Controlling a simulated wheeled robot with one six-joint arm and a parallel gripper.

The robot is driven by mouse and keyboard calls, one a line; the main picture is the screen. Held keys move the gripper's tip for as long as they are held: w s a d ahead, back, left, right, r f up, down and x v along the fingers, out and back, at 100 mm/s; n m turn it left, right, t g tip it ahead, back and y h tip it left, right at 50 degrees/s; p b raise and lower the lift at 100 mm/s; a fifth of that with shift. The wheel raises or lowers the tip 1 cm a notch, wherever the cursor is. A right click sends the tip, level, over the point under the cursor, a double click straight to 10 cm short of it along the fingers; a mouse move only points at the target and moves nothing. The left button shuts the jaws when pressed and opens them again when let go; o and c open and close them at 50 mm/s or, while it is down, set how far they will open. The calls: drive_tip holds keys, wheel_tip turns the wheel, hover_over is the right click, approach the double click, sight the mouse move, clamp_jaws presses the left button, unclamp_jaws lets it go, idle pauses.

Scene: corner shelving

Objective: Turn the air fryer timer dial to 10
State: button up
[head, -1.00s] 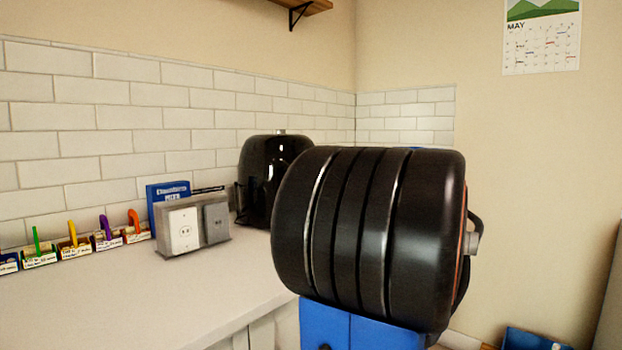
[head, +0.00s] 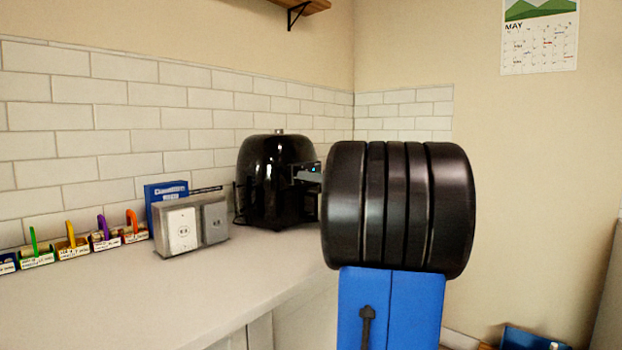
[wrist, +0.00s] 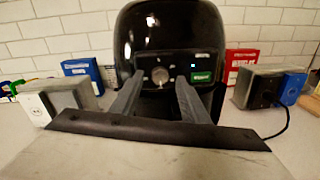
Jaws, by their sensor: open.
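The black air fryer (head: 262,190) stands on the counter in the corner. In the wrist view the air fryer (wrist: 160,25) faces me, with a round grey timer dial (wrist: 160,76) on its front. My gripper (wrist: 159,84) is open, one grey finger to the left of the dial and one to the right. Nothing is between the fingers except the dial behind them; I cannot tell whether they touch it. The dial's marks are too small to read. In the head view my arm hides the dial and most of the gripper.
A grey outlet box (head: 190,227) stands left of the air fryer, with a blue box (head: 165,190) behind it. Several small labelled bins (head: 72,249) line the wall. In the wrist view another outlet box (wrist: 268,86) and a red box (wrist: 241,58) are at right. The front counter is clear.

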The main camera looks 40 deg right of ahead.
drive_tip(key=shift+w, duration=0.35)
drive_tip(key=shift+c, duration=0.2)
clamp_jaws()
drive_tip(key=n, duration=0.8)
drive_tip(key=n+y, duration=0.1)
drive_tip(key=n, duration=1.6)
drive_tip(key=shift+d+y, duration=0.25)
drive_tip(key=shift+y, duration=0.05)
